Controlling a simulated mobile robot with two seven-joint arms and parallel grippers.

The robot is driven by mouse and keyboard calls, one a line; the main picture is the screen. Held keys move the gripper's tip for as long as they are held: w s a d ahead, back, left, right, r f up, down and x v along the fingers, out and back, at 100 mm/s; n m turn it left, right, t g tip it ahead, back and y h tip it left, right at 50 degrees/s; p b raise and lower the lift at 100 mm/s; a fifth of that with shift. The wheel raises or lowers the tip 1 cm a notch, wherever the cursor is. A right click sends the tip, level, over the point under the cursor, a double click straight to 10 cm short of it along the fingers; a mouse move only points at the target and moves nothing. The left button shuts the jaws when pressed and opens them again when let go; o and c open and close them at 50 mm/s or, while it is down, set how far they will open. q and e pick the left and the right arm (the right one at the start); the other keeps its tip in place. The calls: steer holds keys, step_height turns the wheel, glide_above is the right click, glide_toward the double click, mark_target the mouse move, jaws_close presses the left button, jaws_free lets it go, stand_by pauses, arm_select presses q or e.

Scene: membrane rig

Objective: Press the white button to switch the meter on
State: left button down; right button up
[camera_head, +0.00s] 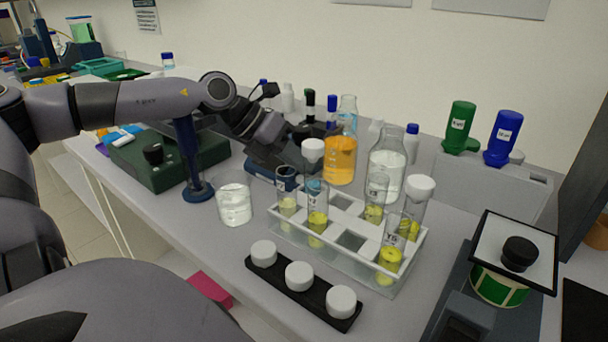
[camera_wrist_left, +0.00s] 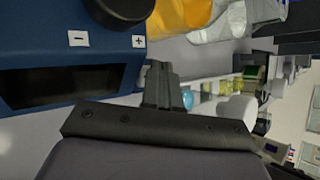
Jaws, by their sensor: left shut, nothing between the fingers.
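The blue meter (camera_head: 262,170) stands behind the glassware and is partly hidden by my left gripper. In the left wrist view its blue housing (camera_wrist_left: 40,50) shows a dark display, a black knob, and small white minus (camera_wrist_left: 78,39) and plus (camera_wrist_left: 139,41) labels. I cannot make out the white button in either view. My left gripper (camera_head: 284,152) reaches in from the left over the meter. Its shut, empty fingers (camera_wrist_left: 160,72) are beside the housing's edge near the plus label; whether they touch it is unclear. My right gripper is not in view.
A green box (camera_head: 125,158) and blue stand (camera_head: 187,150) are left.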

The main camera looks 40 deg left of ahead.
mark_target(298, 175)
arm_select(q)
steer(key=shift+s+d+f+b, duration=0.15)
steer(key=shift+f+b, duration=0.2)
steer(key=shift+f, duration=0.25)
steer(key=shift+a+r+p, duration=0.25)
steer(key=shift+r+p, duration=0.35)
steer(key=shift+r, duration=0.2)
steer(key=shift+r+p, duration=0.35)
steer(key=shift+r, duration=0.15)
step_height(298, 175, up, 5)
steer(key=p, duration=0.3)
steer(key=shift+r, duration=0.15)
